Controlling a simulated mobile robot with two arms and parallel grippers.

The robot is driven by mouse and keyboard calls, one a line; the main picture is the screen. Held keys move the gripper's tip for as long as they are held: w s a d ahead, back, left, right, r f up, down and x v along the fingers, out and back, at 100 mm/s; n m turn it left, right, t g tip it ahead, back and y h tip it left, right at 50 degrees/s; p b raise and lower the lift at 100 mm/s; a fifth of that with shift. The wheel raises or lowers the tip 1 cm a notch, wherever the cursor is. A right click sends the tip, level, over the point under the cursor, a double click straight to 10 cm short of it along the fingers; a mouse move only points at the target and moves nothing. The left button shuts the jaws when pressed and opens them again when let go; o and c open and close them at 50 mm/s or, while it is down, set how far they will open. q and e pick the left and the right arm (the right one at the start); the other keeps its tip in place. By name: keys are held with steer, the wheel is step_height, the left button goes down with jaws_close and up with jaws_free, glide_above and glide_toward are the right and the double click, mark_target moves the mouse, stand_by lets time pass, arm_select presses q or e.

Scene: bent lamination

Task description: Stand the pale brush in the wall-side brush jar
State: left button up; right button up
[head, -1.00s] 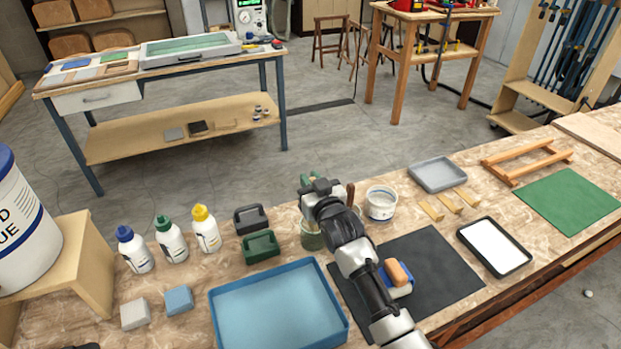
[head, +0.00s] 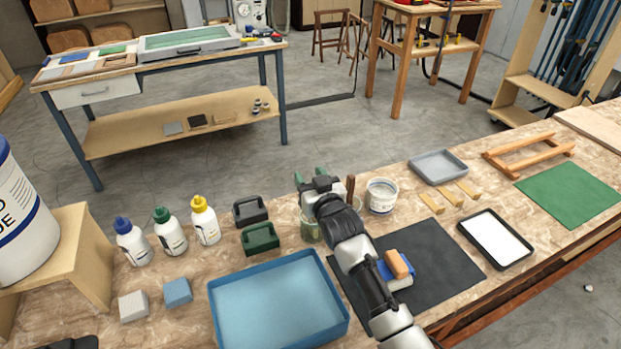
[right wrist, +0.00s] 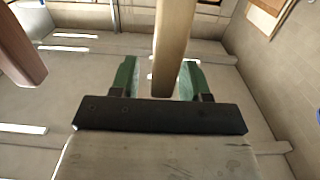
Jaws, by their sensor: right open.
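My right gripper (head: 310,177) is above the glass jar (head: 308,232) on the workbench and hides part of it. In the right wrist view its green fingertips (right wrist: 160,78) are apart. The pale brush's wooden handle (right wrist: 174,45) rises between them, with room showing on its left side; contact on its right side is unclear. A dark brown handle (right wrist: 20,55) stands to the left there; a brown handle also shows beside the gripper in the head view (head: 350,188). The brush's lower end is hidden. I cannot tell which jar is the wall-side one. My left gripper's fingers are not seen.
A white pot (head: 381,197) stands just right of the gripper. Dark green (head: 260,238) and black (head: 250,210) holders, glue bottles and a blue tray (head: 279,305) lie left. An orange-and-blue block (head: 396,266) sits on the black mat (head: 440,258) near my forearm.

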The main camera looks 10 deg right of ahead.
steer(key=shift+s, duration=0.1)
steer(key=s+d+b, duration=0.1)
steer(key=s+d, duration=0.1)
steer(key=s, duration=0.8)
steer(key=shift+s, duration=0.25)
stand_by(0.6)
